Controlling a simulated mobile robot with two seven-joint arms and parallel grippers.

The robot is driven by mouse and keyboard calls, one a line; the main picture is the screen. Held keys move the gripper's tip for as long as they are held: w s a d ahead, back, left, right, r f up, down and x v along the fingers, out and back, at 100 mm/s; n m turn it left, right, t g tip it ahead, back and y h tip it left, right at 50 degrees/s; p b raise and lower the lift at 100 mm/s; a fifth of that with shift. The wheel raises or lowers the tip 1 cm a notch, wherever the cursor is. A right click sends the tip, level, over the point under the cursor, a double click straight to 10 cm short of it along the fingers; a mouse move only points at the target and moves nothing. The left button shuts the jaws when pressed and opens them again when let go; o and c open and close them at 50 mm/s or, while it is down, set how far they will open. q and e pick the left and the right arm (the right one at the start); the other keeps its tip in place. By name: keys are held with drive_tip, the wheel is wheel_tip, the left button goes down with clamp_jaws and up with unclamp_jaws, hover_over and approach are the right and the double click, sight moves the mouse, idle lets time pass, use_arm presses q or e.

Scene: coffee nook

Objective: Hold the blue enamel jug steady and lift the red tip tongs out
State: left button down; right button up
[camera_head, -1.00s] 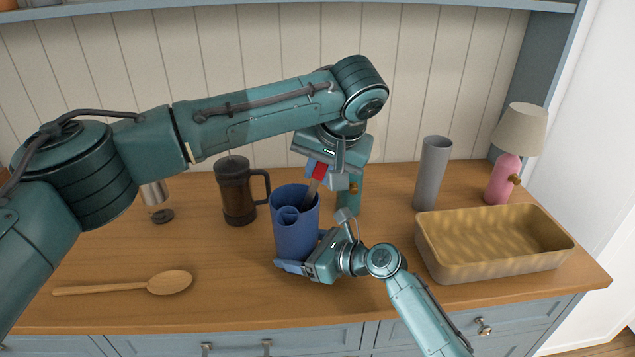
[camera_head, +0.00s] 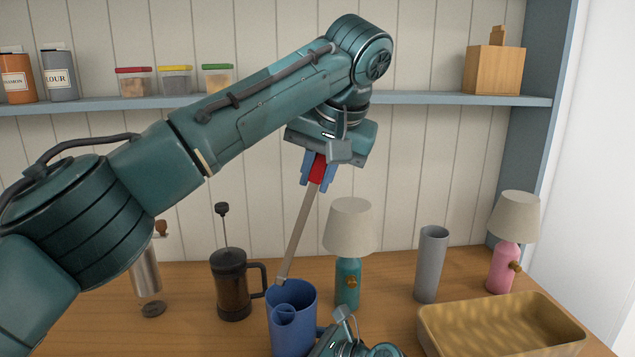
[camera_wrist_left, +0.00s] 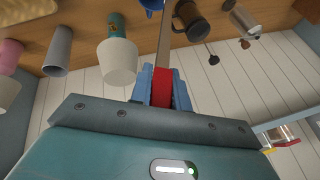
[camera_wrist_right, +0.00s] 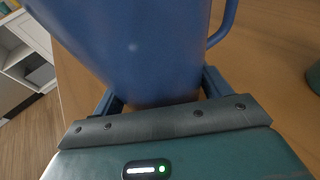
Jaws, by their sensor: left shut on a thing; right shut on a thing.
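The blue enamel jug (camera_head: 291,327) stands on the counter at the bottom middle of the head view, with a smaller round blue shape inside its mouth. My left gripper (camera_head: 318,172) is above it, shut on the red end of the tongs (camera_head: 297,232). The tongs hang down tilted, their lower end at about the jug's rim; I cannot tell whether it is clear of the mouth. The left wrist view shows the red part (camera_wrist_left: 162,88) between the blue fingers. My right gripper (camera_wrist_right: 158,103) is shut on the jug wall (camera_wrist_right: 150,50); in the head view its fingers are cut off.
A French press (camera_head: 232,285) stands left of the jug, and a teal lamp (camera_head: 348,283) just behind right. A grey cylinder (camera_head: 430,265), a pink lamp (camera_head: 502,268) and a tan basket (camera_head: 500,312) are at the right. A shelf (camera_head: 440,98) runs behind my left arm.

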drive_tip(key=o, duration=0.8)
